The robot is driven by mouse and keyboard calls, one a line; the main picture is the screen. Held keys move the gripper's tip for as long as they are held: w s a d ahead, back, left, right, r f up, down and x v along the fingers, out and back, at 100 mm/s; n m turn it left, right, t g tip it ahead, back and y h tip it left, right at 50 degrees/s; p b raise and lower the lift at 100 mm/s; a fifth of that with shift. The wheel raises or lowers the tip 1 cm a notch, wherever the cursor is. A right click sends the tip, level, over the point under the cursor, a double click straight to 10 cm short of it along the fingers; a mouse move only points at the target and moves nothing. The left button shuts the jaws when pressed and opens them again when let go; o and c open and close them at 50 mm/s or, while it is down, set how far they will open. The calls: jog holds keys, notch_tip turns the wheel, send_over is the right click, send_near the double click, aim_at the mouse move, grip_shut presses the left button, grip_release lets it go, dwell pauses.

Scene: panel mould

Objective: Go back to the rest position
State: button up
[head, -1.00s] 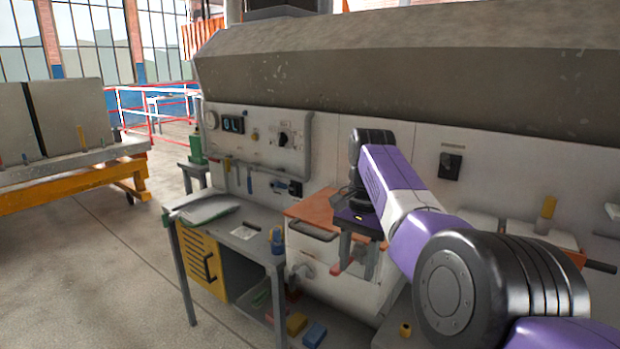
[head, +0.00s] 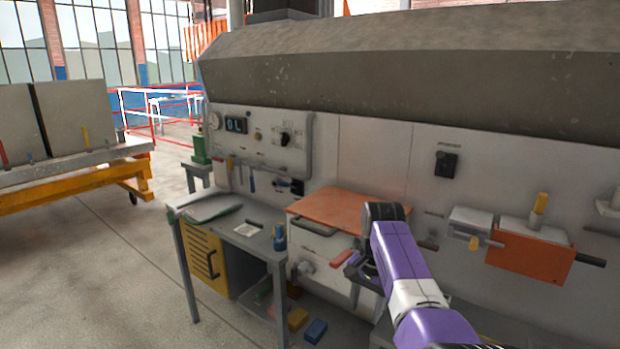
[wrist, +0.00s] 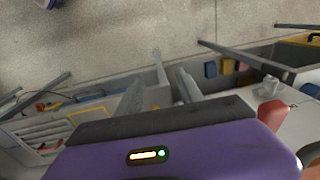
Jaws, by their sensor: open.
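My gripper (wrist: 160,92) is open, with its two grey fingers apart and nothing between them in the wrist view. The fingers are partly hidden there by the arm and small in the picture.
A grey workbench (head: 262,245) with a yellow cabinet (head: 203,258) stands left of my arm. A blue block (head: 315,331) and a yellow block (head: 298,319) lie low beside it. An orange box (head: 530,265) is on the panel at right.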

jog(key=s+d+f+n+t, duration=0.1)
jog(key=s+d+f+t, duration=0.15)
jog(key=f, duration=0.85)
jog(key=s+d+f+t, duration=0.1)
jog(key=s+d+f, duration=0.3)
jog(key=f, duration=0.7)
jog(key=s+d+f+n+t+h, duration=0.15)
jog(key=s+f, duration=0.25)
jog(key=s, duration=0.5)
jog(key=s+d+f+n+t, duration=0.1)
jog(key=s+d+f+t, duration=0.2)
jog(key=s, duration=0.6)
jog(key=s+a+r+n+t, duration=0.15)
jog(key=s+r, duration=0.35)
jog(key=s, duration=0.5)
jog(key=s+r+n+t, duration=0.15)
jog(key=s+r, duration=0.25)
jog(key=s, duration=0.7)
jog(key=s+a+r+t, duration=0.1)
jog(key=s+r, duration=0.2)
jog(key=r, duration=0.4)
jog(key=s+r+t, duration=0.1)
jog(key=s+r, duration=0.3)
jog(key=r, duration=0.3)
jog(key=s+a+r+t+y, duration=0.1)
jog(key=s+r, duration=0.2)
jog(key=r, duration=0.4)
jog(key=shift+s+a+r, duration=0.25)
jog(key=shift+a, duration=0.1)
